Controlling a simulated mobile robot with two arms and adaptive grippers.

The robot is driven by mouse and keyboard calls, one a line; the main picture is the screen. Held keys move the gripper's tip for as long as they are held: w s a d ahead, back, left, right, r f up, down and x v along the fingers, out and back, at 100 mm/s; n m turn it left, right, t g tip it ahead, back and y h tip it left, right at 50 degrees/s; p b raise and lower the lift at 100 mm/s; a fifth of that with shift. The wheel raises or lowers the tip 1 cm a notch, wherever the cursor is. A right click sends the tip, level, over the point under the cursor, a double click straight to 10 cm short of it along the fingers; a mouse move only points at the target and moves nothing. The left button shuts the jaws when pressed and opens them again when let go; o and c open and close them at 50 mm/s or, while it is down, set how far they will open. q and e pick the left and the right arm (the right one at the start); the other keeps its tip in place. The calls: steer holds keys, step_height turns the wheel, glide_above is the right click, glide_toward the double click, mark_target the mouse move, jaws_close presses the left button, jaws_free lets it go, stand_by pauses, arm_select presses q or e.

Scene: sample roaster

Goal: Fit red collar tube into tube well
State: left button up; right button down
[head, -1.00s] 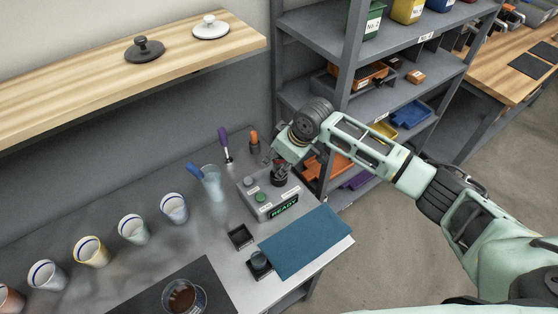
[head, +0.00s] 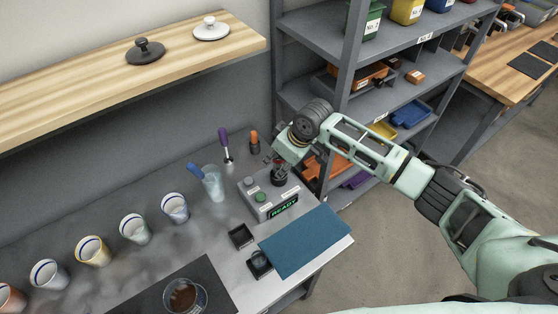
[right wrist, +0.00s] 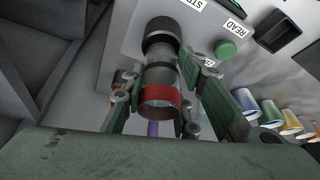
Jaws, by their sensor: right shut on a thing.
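The red collar tube (right wrist: 160,95) is a clear tube with a red band, seen in the right wrist view between the fingers of my right gripper (right wrist: 158,100). My right gripper is shut on it. The tube's far end lines up with the black round tube well (right wrist: 160,32) on the grey reader box; I cannot tell how deep, if at all, it sits inside. In the head view my right gripper (head: 280,160) is directly over the tube well (head: 279,177), and the tube is mostly hidden. My left gripper is not in view.
The grey reader box (head: 262,203) has a green button and a READY display. A glass with a blue-handled tool (head: 212,184), a purple-handled tool (head: 226,145) and an orange-topped item (head: 254,140) stand close by. A blue cloth (head: 305,241) lies in front. Shelving (head: 345,90) stands behind.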

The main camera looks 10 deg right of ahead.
steer(key=shift+p, duration=0.4)
steer(key=shift+f+b, duration=0.55)
steer(key=shift+f, duration=0.45)
steer(key=shift+r, duration=0.15)
steer(key=shift+r+p, duration=0.6)
steer(key=shift+p, duration=0.3)
steer(key=shift+p, duration=0.85)
stand_by(1.4)
steer(key=shift+f+b, duration=0.45)
steer(key=shift+f, duration=0.3)
steer(key=c, duration=1.3)
jaws_free()
